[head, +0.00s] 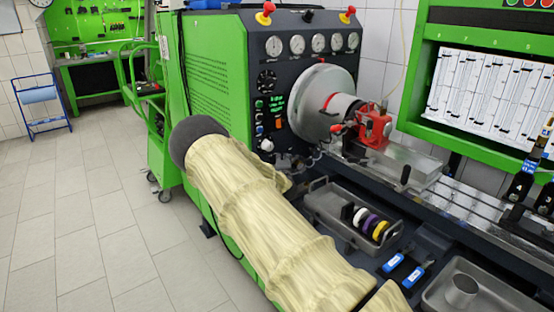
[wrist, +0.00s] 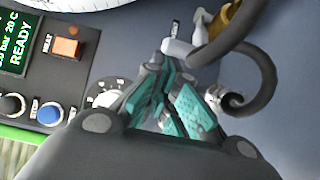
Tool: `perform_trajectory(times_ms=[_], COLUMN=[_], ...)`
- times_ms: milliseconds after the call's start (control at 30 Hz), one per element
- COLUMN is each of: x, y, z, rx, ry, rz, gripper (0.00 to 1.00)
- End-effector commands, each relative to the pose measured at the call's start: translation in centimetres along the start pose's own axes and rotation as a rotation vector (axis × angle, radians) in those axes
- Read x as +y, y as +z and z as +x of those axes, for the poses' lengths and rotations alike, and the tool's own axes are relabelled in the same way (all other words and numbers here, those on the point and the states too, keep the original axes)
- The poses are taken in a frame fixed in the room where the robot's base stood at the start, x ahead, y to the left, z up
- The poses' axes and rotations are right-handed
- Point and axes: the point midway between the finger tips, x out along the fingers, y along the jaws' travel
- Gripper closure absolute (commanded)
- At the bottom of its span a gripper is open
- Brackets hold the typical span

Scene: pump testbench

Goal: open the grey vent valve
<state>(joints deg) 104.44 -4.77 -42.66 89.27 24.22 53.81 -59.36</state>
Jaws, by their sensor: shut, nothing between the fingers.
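In the wrist view a light-grey lever-like handle (wrist: 180,48), which looks like the vent valve, sits on the dark panel just beyond my fingertips. The fingers hide part of the panel. In the head view my sleeved arm covers the gripper, and I cannot make out the valve there.
A dark curled hose (wrist: 262,65) with a brass fitting (wrist: 228,18) is right of the handle. A white dial knob (wrist: 107,100), blue knob (wrist: 49,113) and orange HEAT switch (wrist: 66,48) are left. A tray with coloured rings (head: 319,207) stands on the bench.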

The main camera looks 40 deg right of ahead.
Motion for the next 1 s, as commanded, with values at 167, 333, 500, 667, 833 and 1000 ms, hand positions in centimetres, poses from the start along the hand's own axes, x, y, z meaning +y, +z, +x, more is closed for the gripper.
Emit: perform_trajectory(times_ms=[167, 333, 500, 667, 833, 1000], x=[-0.1, -0.2, -0.3, -0.3, -0.2, -0.1], y=[1.7, 2.4, 3.4, 4.3, 4.9, 5.2], z=[-0.5, -1.0, -1.6, -2.0, -2.2, -2.3], rx=[0.063, 0.081, 0.080, 0.080, 0.079, 0.080], ry=[-0.001, -0.001, 0.000, -0.001, 0.000, 0.000], rz=[0.000, 0.000, 0.000, 0.001, 0.000, 0.000], gripper=[1.00, 1.00, 1.00, 1.00, 1.00, 1.00])
